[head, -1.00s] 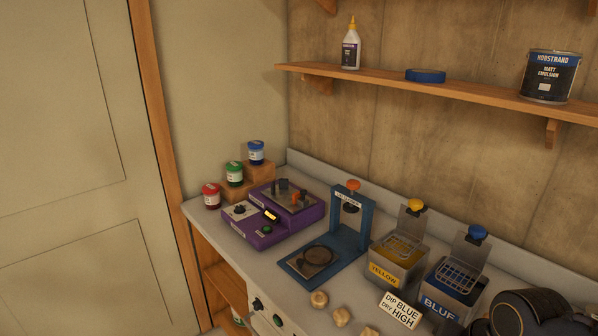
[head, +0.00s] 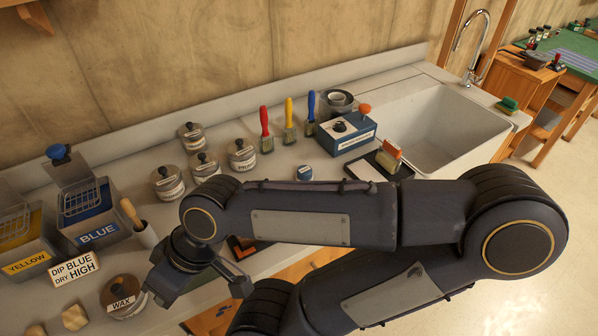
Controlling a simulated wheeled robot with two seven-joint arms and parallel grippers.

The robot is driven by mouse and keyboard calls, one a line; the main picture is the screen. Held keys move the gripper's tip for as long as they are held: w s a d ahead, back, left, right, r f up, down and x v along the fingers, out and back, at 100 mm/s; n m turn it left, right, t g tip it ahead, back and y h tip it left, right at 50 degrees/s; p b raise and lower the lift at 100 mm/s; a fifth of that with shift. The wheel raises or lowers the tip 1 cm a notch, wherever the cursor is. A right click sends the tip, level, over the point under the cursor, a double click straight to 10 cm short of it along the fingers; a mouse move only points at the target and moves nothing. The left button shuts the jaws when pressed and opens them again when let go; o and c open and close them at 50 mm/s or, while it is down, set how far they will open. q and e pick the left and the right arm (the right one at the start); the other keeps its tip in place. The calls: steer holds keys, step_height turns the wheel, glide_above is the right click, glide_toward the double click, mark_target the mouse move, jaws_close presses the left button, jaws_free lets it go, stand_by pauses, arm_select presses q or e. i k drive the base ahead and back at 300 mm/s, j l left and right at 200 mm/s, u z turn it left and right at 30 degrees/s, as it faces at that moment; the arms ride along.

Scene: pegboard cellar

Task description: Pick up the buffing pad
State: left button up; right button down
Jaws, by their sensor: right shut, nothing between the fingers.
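I cannot clearly identify the buffing pad. A small block with an orange top and a pale lower part (head: 388,153) stands on a dark tray at the sink's left edge; I cannot tell if it is the pad. A green pad-like block (head: 508,104) lies at the sink's far right corner. My right gripper (head: 198,288) is shut and empty over the counter's front, right of the wax tin (head: 123,296). My right arm hides part of the counter, including most of a dark and orange item (head: 240,246). My left gripper is out of view.
Yellow (head: 25,258) and blue (head: 92,228) dip tanks stand at the left. Several lidded jars (head: 168,182) and upright coloured brushes (head: 265,130) stand behind my arm. A blue machine (head: 345,135) is beside the white sink (head: 440,128). A sign (head: 74,269) stands in front of the tanks.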

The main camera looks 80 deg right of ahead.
mark_target(304, 173)
steer(key=z, duration=2.7)
